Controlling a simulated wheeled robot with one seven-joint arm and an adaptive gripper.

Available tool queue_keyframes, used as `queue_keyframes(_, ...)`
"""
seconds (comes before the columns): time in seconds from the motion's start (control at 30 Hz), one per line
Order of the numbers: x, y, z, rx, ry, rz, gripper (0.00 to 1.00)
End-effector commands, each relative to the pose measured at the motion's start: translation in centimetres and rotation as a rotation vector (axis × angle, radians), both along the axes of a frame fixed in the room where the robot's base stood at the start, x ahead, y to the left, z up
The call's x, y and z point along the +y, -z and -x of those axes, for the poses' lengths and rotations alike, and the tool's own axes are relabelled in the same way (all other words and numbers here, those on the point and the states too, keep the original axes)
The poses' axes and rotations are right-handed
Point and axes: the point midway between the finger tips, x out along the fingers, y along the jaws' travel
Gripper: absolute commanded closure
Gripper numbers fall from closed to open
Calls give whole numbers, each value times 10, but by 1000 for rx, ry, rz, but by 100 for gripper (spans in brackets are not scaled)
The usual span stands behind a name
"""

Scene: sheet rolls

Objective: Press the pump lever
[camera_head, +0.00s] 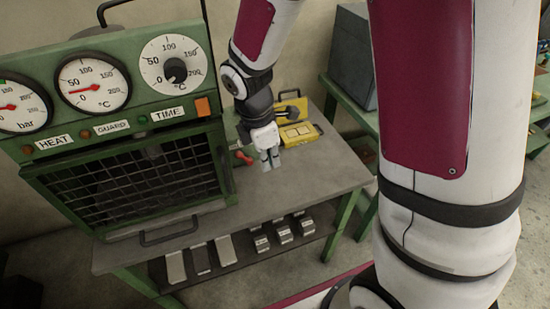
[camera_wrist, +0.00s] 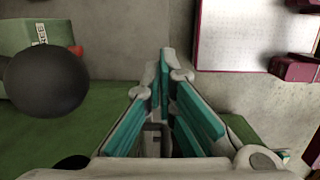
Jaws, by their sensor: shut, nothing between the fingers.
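A large dark round knob (camera_wrist: 45,80) is close to the camera at the left of the wrist view, beside my fingers and apart from them. It looks like the end of the pump lever, but its rod is hidden. My gripper (camera_head: 271,164) points down above the grey bench, right of the green press (camera_head: 75,146). In the wrist view its fingers (camera_wrist: 166,75) meet at their tips, shut and empty. A small red part (camera_head: 243,158) shows between the press and my gripper. In the head view my arm may hide the lever.
A yellow device (camera_head: 301,137) stands on the bench (camera_head: 322,181) just behind my gripper. Several metal blocks (camera_head: 224,247) lie on the lower shelf. A grey box (camera_head: 354,62) stands on a green table at the back right. The bench right of my gripper is clear.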

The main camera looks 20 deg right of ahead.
Motion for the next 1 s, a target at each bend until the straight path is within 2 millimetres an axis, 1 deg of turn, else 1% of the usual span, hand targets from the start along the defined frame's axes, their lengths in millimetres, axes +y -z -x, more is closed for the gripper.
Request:
queue_keyframes(0.03, 2, -14, 2, -8, 1, -1, 100)
queue_keyframes(0.2, 7, -48, 12, -9, 0, 0, 100)
queue_keyframes(0.3, 11, -65, 18, -9, 0, -1, 100)
queue_keyframes(0.4, 13, -78, 22, -8, 1, 0, 100)
queue_keyframes(0.6, 15, -90, 26, -5, 0, 0, 100)
queue_keyframes(1.0, 15, -90, 27, -5, 0, 0, 100)
